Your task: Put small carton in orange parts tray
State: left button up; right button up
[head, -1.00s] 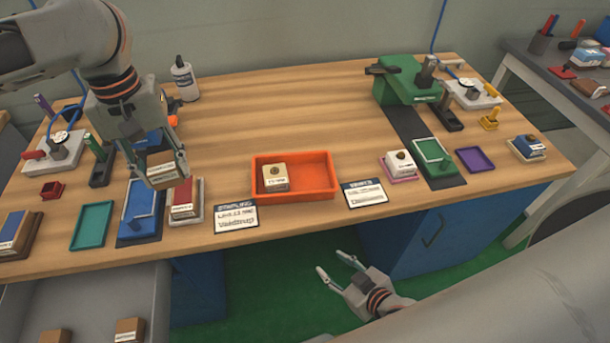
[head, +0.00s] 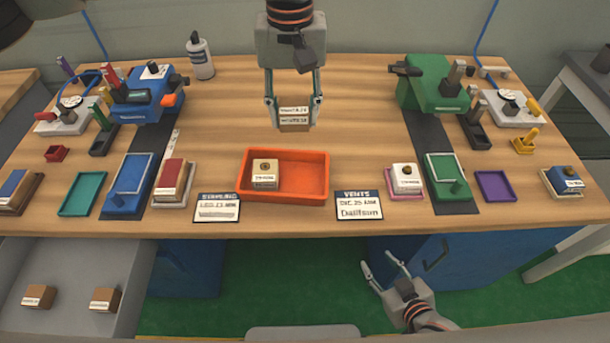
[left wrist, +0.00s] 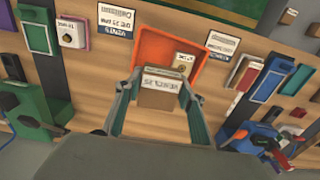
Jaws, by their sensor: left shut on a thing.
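The small carton (head: 294,122) is a brown box with white labels, held between the fingers of my left gripper (head: 293,108). It hangs above the table, behind the orange parts tray (head: 316,175) in the head view. In the left wrist view the carton (left wrist: 161,92) sits between the fingertips, with the orange tray (left wrist: 150,48) just beyond it. The tray holds one block with a round dark top (head: 264,174) at its left side; its right part is empty. My right gripper (head: 384,268) is open and empty, low in front of the table over the green floor.
Two label cards (head: 216,208) (head: 358,206) lie at the table's front edge. A red-topped block (head: 171,182) stands left of the tray, a white block on a pink tray (head: 406,182) right of it. A bottle (head: 201,56) stands at the back. An open drawer (head: 70,270) holds two cartons.

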pick_arm(q)
jog(key=shift+w+d, duration=0.15)
jog(key=shift+d, duration=0.65)
jog(key=b, duration=0.4)
send_over(304, 184)
notch_tip(304, 184, down, 15)
jog(key=shift+a+f, duration=0.1)
jog(key=shift+f, duration=0.35)
notch_tip(304, 184, down, 3)
jog(key=shift+f+b, duration=0.2)
jog(key=shift+b, duration=0.3)
jog(key=shift+f, duration=0.4)
jog(key=shift+r, duration=0.25)
jog(key=shift+p, duration=0.45)
pick_arm(e)
jog(key=f, duration=0.1)
jog(key=d+f, duration=0.1)
jog(key=f, duration=0.1)
jog(key=shift+w+d+f, duration=0.15)
jog(key=shift+f, duration=0.05)
pick_arm(q)
jog(key=shift+p, duration=0.35)
pick_arm(e)
jog(key=shift+r, duration=0.1)
